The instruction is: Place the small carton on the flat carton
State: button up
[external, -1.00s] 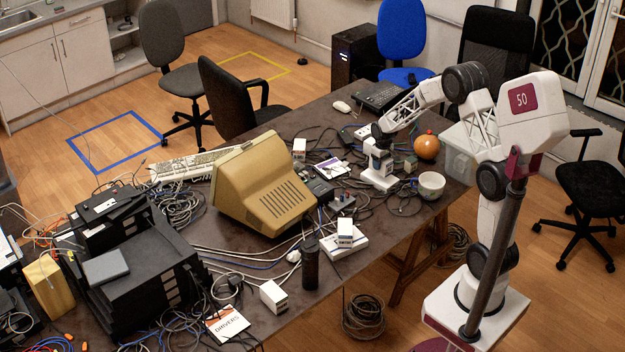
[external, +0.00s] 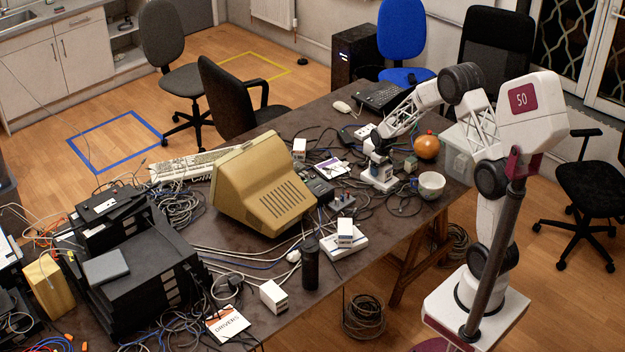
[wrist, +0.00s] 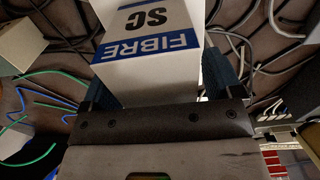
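In the wrist view, a small white carton (wrist: 150,83) with a blue band reading "FIBRE SC" fills the space between the dark blue fingers of my gripper (wrist: 160,85). The fingers lie close along both sides; whether they press on it is unclear. In the external view my gripper (external: 380,178) is low over the far right part of the table, and the carton there cannot be made out. A flat white carton (external: 358,244) lies nearer, by the table's right edge, with a white box (external: 345,231) standing on it.
The beige monitor (external: 262,190) stands left of my gripper. A dark cylinder (external: 310,265) stands near the flat carton. Cables cover much of the table.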

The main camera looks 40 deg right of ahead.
jog(key=shift+r, duration=0.1)
notch_tip(320, 180, up, 12)
jog(key=shift+f, duration=0.15)
jog(key=shift+r, duration=0.2)
dwell(0.6)
dwell(0.5)
jog(key=shift+s+a+r, duration=0.1)
jog(key=shift+r, duration=0.05)
jog(key=s+a+r+t, duration=0.1)
jog(key=s+a+r, duration=0.5)
jog(key=s+r, duration=0.3)
jog(key=s+a+r, duration=0.6)
jog(key=s+r, duration=0.1)
jog(key=s, duration=0.3)
jog(key=s+a+r, duration=0.1)
jog(key=s+a, duration=0.2)
jog(key=s, duration=0.8)
jog(key=s+a+r+t, duration=0.1)
jog(key=s+a, duration=0.2)
jog(key=s, duration=0.9)
jog(key=shift+s+a+t, duration=0.15)
jog(key=shift+a+t, duration=0.05)
jog(key=shift+t, duration=0.1)
